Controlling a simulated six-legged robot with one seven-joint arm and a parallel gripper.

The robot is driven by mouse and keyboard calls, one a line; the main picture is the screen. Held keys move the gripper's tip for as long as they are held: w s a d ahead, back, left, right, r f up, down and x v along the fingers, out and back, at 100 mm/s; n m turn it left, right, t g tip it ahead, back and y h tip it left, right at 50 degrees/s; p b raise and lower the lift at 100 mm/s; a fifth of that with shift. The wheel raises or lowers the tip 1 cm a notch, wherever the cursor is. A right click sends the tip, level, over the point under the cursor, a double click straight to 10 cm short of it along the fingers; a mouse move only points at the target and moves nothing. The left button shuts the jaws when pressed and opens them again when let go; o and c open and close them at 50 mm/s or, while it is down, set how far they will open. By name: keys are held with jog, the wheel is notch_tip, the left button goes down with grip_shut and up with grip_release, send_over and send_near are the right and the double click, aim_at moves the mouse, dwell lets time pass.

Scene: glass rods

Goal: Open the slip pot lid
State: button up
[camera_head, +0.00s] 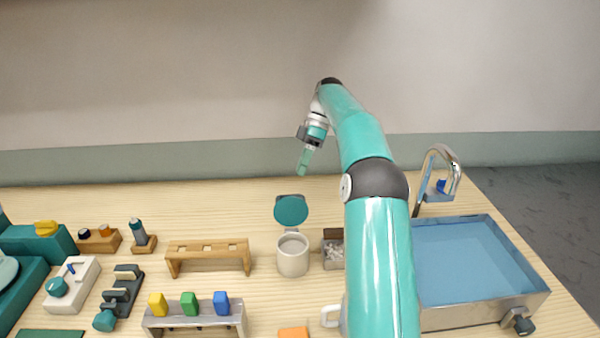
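My gripper (304,162) is in the air above and behind the pot, apart from the lid. Its teal fingers point down and look close together, but they are too small to tell whether they are open or shut. I see nothing clearly held.
A wooden rack (208,254) stands left of the pot, and a small box (333,250) stands close on its right. A metal stand (193,321) with yellow, green and blue pieces is in front. A blue sink (465,262) with a faucet (441,166) is at right. My arm hides part of the table.

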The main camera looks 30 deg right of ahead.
aim_at(291, 207)
jog(key=shift+c, duration=0.4)
jog(key=c, duration=0.3)
jog(key=shift+w+a+m, duration=0.1)
jog(key=shift+a+m, duration=0.05)
jog(key=shift+m, duration=0.15)
grip_shut()
notch_tip(291, 207, up, 3)
jog(key=w+a+m+t+h, duration=0.25)
jog(key=m+h, duration=0.35)
jog(key=m, duration=1)
notch_tip(291, 207, down, 10)
jog(key=f, duration=0.1)
jog(key=shift+s+a+r+t, duration=0.2)
jog(key=shift+s+a+r, duration=0.1)
jog(key=shift+s+r, duration=0.35)
jog(key=shift+s+a+r+t, duration=0.2)
jog(key=shift+s+r, duration=0.25)
jog(key=shift+s, duration=0.4)
